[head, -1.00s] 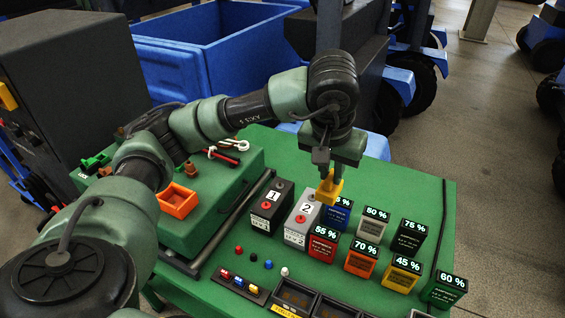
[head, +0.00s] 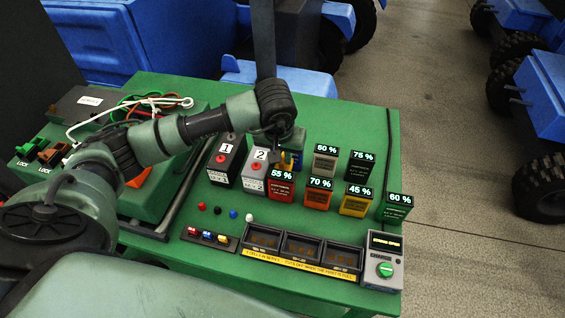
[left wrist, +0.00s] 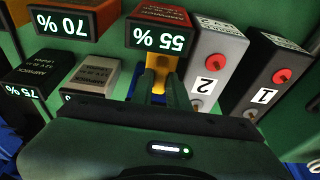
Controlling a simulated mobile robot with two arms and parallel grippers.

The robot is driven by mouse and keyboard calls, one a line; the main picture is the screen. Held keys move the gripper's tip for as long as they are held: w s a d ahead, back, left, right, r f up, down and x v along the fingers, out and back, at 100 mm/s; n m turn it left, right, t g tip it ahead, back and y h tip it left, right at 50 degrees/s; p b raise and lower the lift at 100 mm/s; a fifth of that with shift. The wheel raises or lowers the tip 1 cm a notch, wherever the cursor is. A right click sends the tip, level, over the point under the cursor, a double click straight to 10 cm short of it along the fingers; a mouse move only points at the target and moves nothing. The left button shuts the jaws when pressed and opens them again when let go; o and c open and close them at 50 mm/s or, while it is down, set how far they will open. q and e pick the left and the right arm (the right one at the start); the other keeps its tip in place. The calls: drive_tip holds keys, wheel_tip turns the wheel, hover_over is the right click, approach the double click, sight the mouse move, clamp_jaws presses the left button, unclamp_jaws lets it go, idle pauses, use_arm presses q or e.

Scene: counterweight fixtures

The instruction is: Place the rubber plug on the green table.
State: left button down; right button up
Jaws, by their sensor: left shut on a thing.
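My left gripper (head: 284,152) is shut on a small yellow piece, which I take to be the rubber plug. In the left wrist view the yellow plug (left wrist: 165,66) shows between and beyond the fingertips (left wrist: 158,92), next to the red 55 % block. In the head view the gripper and wrist largely hide the plug. The gripper is over the green table (head: 345,115), between the grey block 2 and the 50 % block. I cannot tell whether the plug touches the table. My right gripper is not in view.
Close around are the grey block 2 (head: 252,172), black block 1 (head: 226,160), red 55 % block (head: 282,188) and several other percent blocks. A row of dark trays (head: 300,250) and a charger (head: 383,262) line the front. The table's back right is bare.

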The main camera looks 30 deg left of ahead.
sight(283, 164)
use_arm(q)
wheel_tip(283, 164, down, 4)
drive_tip(key=shift+r+p, duration=0.2)
drive_tip(key=shift+p, duration=0.1)
drive_tip(key=shift+f, duration=0.15)
drive_tip(key=shift+f+b, duration=0.2)
drive_tip(key=shift+b, duration=0.1)
drive_tip(key=c, duration=1.6)
unclamp_jaws()
drive_tip(key=shift+c, duration=0.2)
drive_tip(key=shift+r, duration=0.1)
drive_tip(key=shift+r, duration=0.35)
drive_tip(key=b+v, duration=0.1)
drive_tip(key=v, duration=1)
drive_tip(key=shift+r, duration=0.3)
